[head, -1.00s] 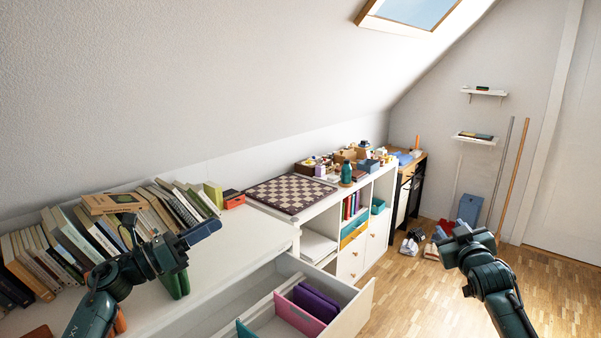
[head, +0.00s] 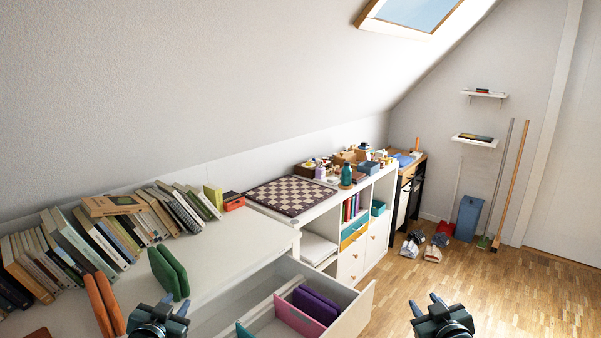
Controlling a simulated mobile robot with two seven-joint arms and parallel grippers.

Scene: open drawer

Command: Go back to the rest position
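My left gripper (head: 173,308) is at the bottom of the head view, in front of the white dresser top, its two fingers apart with nothing between them. My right gripper (head: 427,304) is at the bottom right over the wooden floor, its fingers also apart and empty. The open drawer (head: 352,312) lies between the two grippers. It holds a purple item (head: 316,303) and a pink divider (head: 296,318). Both arms are mostly below the picture edge.
A green folded item (head: 168,272) and an orange one (head: 104,304) stand on the dresser top (head: 225,245), near my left gripper. Books (head: 85,240) line the wall. A chessboard (head: 291,194) lies on the shelf unit. The floor (head: 480,285) at right is clear.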

